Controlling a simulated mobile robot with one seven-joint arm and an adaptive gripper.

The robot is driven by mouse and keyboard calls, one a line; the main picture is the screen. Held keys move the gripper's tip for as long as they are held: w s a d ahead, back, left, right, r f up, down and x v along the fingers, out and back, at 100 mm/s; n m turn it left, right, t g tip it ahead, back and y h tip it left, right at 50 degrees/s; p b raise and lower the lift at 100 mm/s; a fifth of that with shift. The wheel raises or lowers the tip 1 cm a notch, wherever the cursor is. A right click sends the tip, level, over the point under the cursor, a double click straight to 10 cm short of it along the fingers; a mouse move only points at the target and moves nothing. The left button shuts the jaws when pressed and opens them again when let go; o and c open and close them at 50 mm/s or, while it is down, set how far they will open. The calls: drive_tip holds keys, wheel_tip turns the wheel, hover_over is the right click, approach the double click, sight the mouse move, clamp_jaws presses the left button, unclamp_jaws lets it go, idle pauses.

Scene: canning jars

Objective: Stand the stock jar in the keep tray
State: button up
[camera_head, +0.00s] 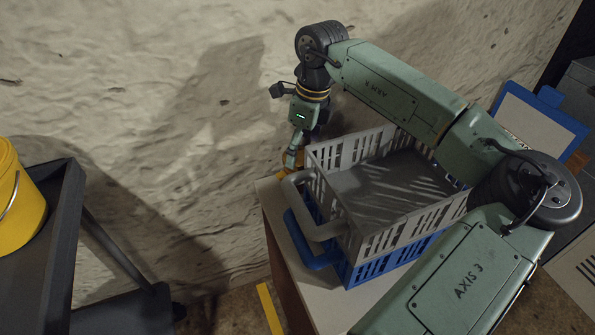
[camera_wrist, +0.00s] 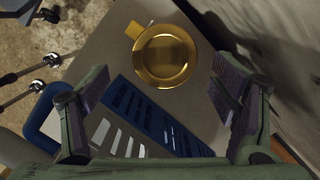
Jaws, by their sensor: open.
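In the head view only a small orange patch shows beside my gripper (camera_head: 292,158), mostly hidden. My gripper (camera_wrist: 160,82) is open and empty, pointing down, with the jar ahead of and between its fingers, apart from both. A grey slotted crate (camera_head: 385,228) sits on a blue slotted crate (camera_head: 385,265), just right of my gripper. The grey crate looks empty inside. No label tells which is the keep tray.
The crates have handles (camera_head: 312,228) jutting out at the left. The pale table (camera_head: 272,205) has little free room left of them. A rough wall (camera_head: 200,110) stands close behind. A yellow bucket (camera_head: 18,190) rests on a dark cart at far left. A clipboard (camera_head: 535,120) is at right.

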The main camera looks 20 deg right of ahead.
sight(298, 156)
drive_tip(key=shift+w+a+f+p, duration=0.1)
drive_tip(key=shift+w+f+p, duration=0.1)
drive_tip(key=shift+f, duration=0.7)
drive_tip(key=shift+w+a+f+p, duration=0.1)
drive_tip(key=shift+w+f+p, duration=0.05)
drive_tip(key=shift+f, duration=0.7)
drive_tip(key=shift+w+a+f+p, duration=0.1)
drive_tip(key=shift+w+f+p, duration=0.1)
drive_tip(key=shift+f, duration=0.7)
drive_tip(key=c, duration=1.6)
drive_tip(key=shift+d+r, duration=0.1)
drive_tip(key=shift+r, duration=0.05)
drive_tip(key=shift+c, duration=0.8)
